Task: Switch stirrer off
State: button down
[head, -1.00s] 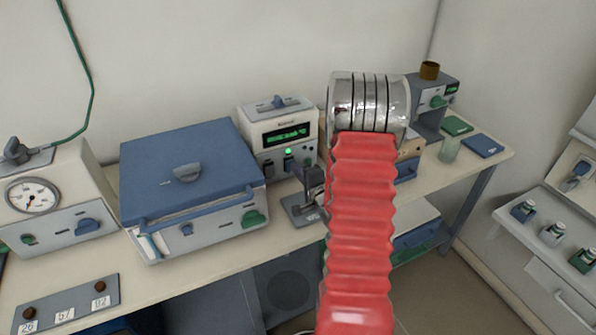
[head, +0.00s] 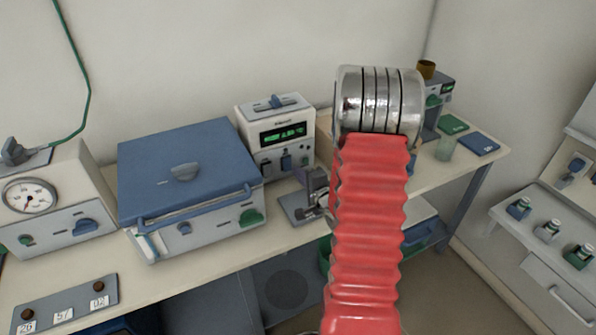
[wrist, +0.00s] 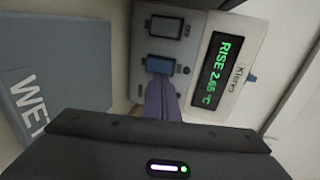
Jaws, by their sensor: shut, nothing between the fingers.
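A white instrument (head: 276,134) with a green-lit display stands at the back of the bench, right of a blue-lidded box. Its front has two rocker switches below the display. In the wrist view the display (wrist: 217,72) reads "RISE 2.65 °C". The left switch (wrist: 165,27) is dark and the right one (wrist: 160,65) is blue. No label saying stirrer is readable. My gripper (wrist: 161,84) is shut and empty, its tips right by the blue switch; I cannot tell whether they touch it.
The blue-lidded box (head: 185,180) is left of the instrument. A dial gauge unit (head: 50,200) is at far left. A grey-blue panel marked "WET" (wrist: 50,60) shows in the wrist view.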

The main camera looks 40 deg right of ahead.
jog(key=r+v, duration=0.2)
jog(key=v, duration=0.7)
jog(key=shift+r, duration=0.2)
jog(key=shift+s, duration=0.1)
jog(key=w+a+r+n+g, duration=0.1)
jog(key=a+r+n+g, duration=0.4)
jog(key=a+r+n, duration=0.6)
jog(key=s+a+r+n+g+y, duration=0.1)
jog(key=s+a+n, duration=0.4)
jog(key=a, duration=0.5)
jog(key=s+a+r+n+g+y, duration=0.2)
jog(key=s+a+n+g, duration=0.1)
jog(key=s+a, duration=0.7)
jog(key=shift+s+a+r+n+y, duration=0.15)
jog(key=shift+s+a+n+y, duration=0.2)
jog(key=shift+a+n, duration=0.4)
